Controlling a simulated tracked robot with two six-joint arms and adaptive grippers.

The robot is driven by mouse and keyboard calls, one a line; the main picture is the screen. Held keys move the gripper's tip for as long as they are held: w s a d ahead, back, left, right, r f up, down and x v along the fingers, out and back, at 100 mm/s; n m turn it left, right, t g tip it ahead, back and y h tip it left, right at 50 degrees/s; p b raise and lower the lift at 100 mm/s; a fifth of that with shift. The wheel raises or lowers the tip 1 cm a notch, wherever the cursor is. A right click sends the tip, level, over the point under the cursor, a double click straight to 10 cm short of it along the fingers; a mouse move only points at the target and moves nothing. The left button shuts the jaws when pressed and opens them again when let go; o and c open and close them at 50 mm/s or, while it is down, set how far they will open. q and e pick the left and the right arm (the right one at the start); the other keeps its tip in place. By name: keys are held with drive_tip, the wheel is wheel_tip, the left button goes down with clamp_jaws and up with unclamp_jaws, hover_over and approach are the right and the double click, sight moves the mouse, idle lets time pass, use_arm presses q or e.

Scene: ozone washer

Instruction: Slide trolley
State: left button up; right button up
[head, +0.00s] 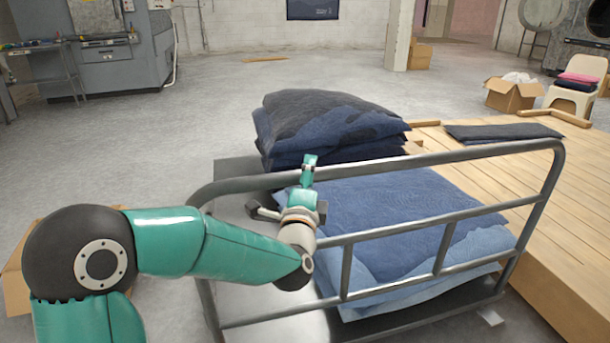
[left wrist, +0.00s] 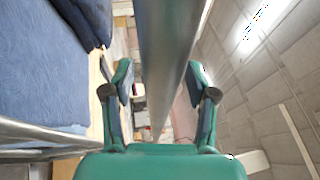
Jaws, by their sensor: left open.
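The trolley has a grey tubular handle frame (head: 430,159) and a dark flat bed, loaded with folded blue denim (head: 390,215). A second, darker denim stack (head: 325,125) stands behind the rail at the far end. My left gripper (head: 307,178) is at the top rail, left of its middle, with a teal finger showing against the bar. In the left wrist view, my left gripper (left wrist: 160,80) is open, and the grey rail (left wrist: 162,50) runs between its two fingers. Contact cannot be told. My right gripper is not in view.
A wooden slatted platform (head: 575,235) stands close along the trolley's right side, with a flat dark denim piece (head: 500,132) on it. A cardboard box (head: 512,95) and a white chair (head: 577,85) are beyond. The concrete floor (head: 210,125) at left and behind is mostly clear.

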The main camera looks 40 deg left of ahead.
use_arm(q)
clamp_jaws()
